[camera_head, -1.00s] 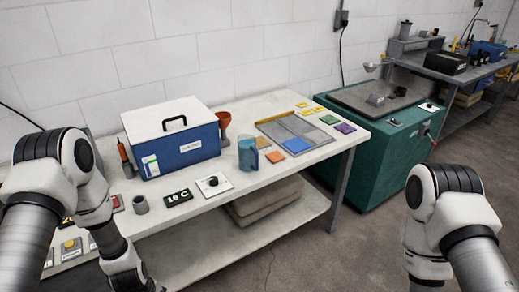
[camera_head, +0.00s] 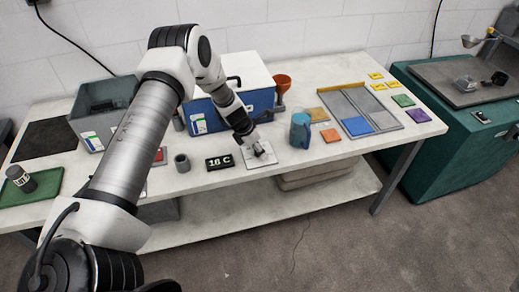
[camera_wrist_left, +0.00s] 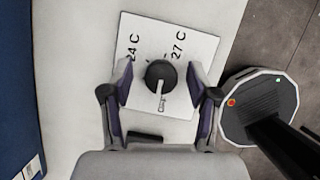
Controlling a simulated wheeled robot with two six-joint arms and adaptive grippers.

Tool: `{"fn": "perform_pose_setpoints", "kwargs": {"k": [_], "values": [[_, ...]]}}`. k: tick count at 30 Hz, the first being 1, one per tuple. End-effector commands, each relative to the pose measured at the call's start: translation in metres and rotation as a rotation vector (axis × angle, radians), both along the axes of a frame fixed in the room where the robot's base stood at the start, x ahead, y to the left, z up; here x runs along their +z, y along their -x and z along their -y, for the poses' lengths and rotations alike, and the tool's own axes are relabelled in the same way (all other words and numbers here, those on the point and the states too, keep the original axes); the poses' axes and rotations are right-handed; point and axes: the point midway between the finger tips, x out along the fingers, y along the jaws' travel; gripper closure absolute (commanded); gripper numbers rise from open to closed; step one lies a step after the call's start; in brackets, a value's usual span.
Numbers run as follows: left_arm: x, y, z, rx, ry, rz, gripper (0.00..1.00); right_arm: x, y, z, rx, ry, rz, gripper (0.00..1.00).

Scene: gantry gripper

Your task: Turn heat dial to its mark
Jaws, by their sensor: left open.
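The heat dial is a round black knob (camera_wrist_left: 158,72) with a pale pointer on a white plate (camera_wrist_left: 205,45). In the left wrist view the pointer aims toward the bottom of the picture. The plate shows "24 C" and "27 C"; other marks are partly hidden by the knob. My left gripper (camera_wrist_left: 160,82) is open, with one finger on each side of the knob; contact is not clear. In the head view the left gripper (camera_head: 260,151) covers most of the dial on its plate (camera_head: 250,161). A black display (camera_head: 219,162) left of the plate reads about 18 C.
A blue cooler box (camera_head: 255,98) is behind. The worktable's front edge (camera_head: 290,166) is close to the plate.

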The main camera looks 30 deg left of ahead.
Motion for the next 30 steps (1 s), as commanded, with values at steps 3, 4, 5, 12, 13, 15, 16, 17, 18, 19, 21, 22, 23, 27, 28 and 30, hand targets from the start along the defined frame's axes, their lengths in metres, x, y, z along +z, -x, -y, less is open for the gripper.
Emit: {"fn": "perform_pose_setpoints", "kwargs": {"k": [3,4,5,12,13,15,16,17,18,19,21,22,23,27,28,30], "values": [[-0.0006,-0.0008,0.0004,0.0,0.0,0.001,0.4,0.0004,-0.0001,0.0,0.0,0.0,0.0,0.6],[-0.0004,-0.0008,0.0003,0.0,0.0,0.001,0.4,0.0004,-0.0002,0.0,0.0,0.0,0.0,0.6],[-0.0005,-0.0007,0.0003,0.0,0.0,0.001,0.4,0.0005,-0.0001,0.0,0.0,0.0,0.0,0.6],[-0.0006,-0.0003,0.0003,0.0,0.0,0.0,1.0,0.0005,-0.0001,0.0,0.0,0.0,0.0,0.6],[-0.0007,-0.0003,0.0003,0.0,0.0,0.0,1.0,0.0004,-0.0001,0.0,0.0,0.0,0.0,0.6],[-0.0009,-0.0002,0.0004,-0.001,0.0,0.0,1.0,0.0004,-0.0001,0.0,0.0,0.0,0.0,0.6],[-0.001,-0.0002,0.0003,-0.001,0.0,0.0,1.0,0.0003,-0.0001,0.0,0.0,0.0,0.0,0.6],[-0.0011,-0.0002,0.0003,-0.002,0.0,0.0,1.0,0.0003,-0.0001,0.0,0.0,0.0,0.0,0.6],[-0.0012,-0.0001,0.0003,-0.004,-0.001,-0.001,1.0,0.0002,-0.0001,0.0,0.0,0.0,0.0,0.6],[-0.0013,-0.0001,0.0003,-0.007,-0.001,0.0,1.0,0.0001,-0.0001,0.0,0.0,0.0,0.0,0.6],[-0.0014,-0.0001,0.0002,-0.017,-0.001,-0.001,1.0,-0.0002,-0.0001,0.0,0.0,0.0,0.0,0.6],[-0.0015,-0.0002,0.0001,-0.023,-0.001,0.0,1.0,-0.0004,-0.0001,0.0,0.0,0.0,0.0,0.6],[-0.0017,-0.0002,0.0,-0.031,-0.001,0.0,1.0,-0.0005,-0.0001,0.0,0.0,0.0,0.0,0.6],[-0.002,-0.0003,-0.0003,-0.084,0.0,-0.001,1.0,-0.0018,-0.0001,0.0,0.0,0.0,0.0,0.6],[-0.0022,0.0,-0.0002,-0.101,0.0,-0.001,1.0,-0.0022,-0.0001,0.0,0.0,0.0,0.0,0.6],[-0.0025,-0.0004,-0.0006,-0.142,0.0,-0.001,1.0,-0.0034,-0.0001,0.0,0.0,0.0,0.0,0.6]]}}
